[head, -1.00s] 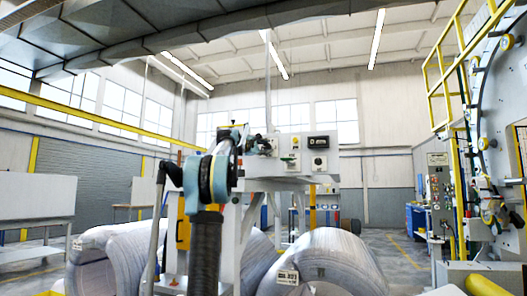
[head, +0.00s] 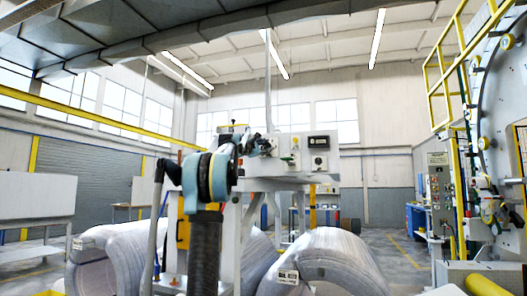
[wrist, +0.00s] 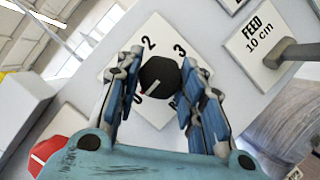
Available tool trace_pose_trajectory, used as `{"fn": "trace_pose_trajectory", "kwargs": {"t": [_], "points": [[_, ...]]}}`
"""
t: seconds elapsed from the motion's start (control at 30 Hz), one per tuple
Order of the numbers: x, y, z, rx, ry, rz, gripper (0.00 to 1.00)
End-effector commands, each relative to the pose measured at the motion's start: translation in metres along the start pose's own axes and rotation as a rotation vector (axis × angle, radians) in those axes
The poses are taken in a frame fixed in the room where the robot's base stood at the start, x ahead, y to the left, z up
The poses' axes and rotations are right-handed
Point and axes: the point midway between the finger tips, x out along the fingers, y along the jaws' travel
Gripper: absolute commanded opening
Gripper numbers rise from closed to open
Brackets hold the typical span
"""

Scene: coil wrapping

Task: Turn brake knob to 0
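The brake knob (wrist: 160,75) is a black many-sided knob on a white scale plate in the wrist view. The marks 2 and 3 show above it, and a mark at its lower left looks like 0. A small pale and reddish pointer mark on its lower left side faces that mark. My gripper (wrist: 161,62) has its two blue-padded fingers apart, one on each side of the knob, with tips close to its edges; contact is unclear. In the head view my gripper (head: 268,145) is at the left part of the control panel (head: 300,168) and hides the knob there.
A red knob (wrist: 52,150) is at lower left. Wrapped coils (head: 325,262) lie below the panel. A large ring machine (head: 490,120) stands at right.

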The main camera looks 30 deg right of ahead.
Motion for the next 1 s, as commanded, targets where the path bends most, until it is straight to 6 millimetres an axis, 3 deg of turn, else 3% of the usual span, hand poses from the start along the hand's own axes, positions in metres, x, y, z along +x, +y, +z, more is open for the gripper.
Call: {"fn": "trace_pose_trajectory", "kwargs": {"t": [0.03, 0.1, 0.57, 1.0], "points": [[0.0, -0.001, -0.001, 0.0, 0.001, -0.001, 0.45], [0.0, -0.001, -0.001, 0.001, 0.001, -0.001, 0.56], [-0.007, 0.0, 0.0, 0.001, 0.001, 0.0, 0.56], [-0.079, 0.0, -0.002, 0.0, 0.003, 0.001, 0.56]]}}
